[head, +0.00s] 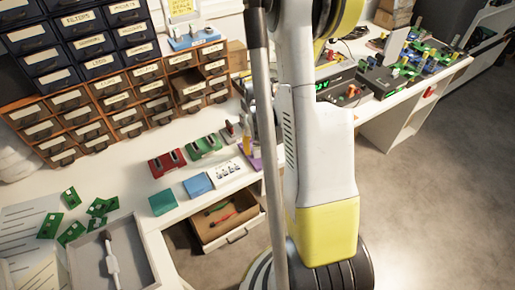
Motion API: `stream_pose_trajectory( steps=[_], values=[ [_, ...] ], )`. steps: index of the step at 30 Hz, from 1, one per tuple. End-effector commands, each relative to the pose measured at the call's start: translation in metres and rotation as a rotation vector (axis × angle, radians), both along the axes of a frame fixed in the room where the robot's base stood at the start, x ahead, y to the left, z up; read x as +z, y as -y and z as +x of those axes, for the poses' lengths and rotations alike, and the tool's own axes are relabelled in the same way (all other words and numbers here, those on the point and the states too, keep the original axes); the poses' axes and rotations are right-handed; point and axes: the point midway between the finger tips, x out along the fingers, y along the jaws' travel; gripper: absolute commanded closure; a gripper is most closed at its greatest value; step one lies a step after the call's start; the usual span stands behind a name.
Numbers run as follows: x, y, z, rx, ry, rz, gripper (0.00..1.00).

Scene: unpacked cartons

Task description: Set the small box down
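My gripper is not in this view; only white and yellow links of my own arm show, crossing the middle of the picture. Whether anything is held cannot be seen. Several small box-like things are on the white workbench (185,218). A teal block (163,202) sits at its front edge, with a blue block (198,186) to its right. I cannot tell which thing is the small box. Part of the bench is hidden behind my arm.
Red (167,163) and green (205,146) holders stand behind the blocks. A drawer (230,218) is open below the bench edge. A grey tray (143,240) lies front left, near green circuit boards (72,198). Drawer cabinets (115,100) line the back. Grey floor (420,215) is clear at right.

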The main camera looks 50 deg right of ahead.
Motion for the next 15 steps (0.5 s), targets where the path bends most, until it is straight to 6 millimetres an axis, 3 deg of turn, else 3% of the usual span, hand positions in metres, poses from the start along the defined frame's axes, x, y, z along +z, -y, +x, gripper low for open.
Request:
stream_pose_trajectory(
  steps=[8, 15],
  values=[
    [0.008, 0.0, 0.0, 0.0, 0.0, 0.0, 0.58],
    [0.059, -0.004, -0.005, 0.0, 0.0, 0.0, 0.58]
  ],
)
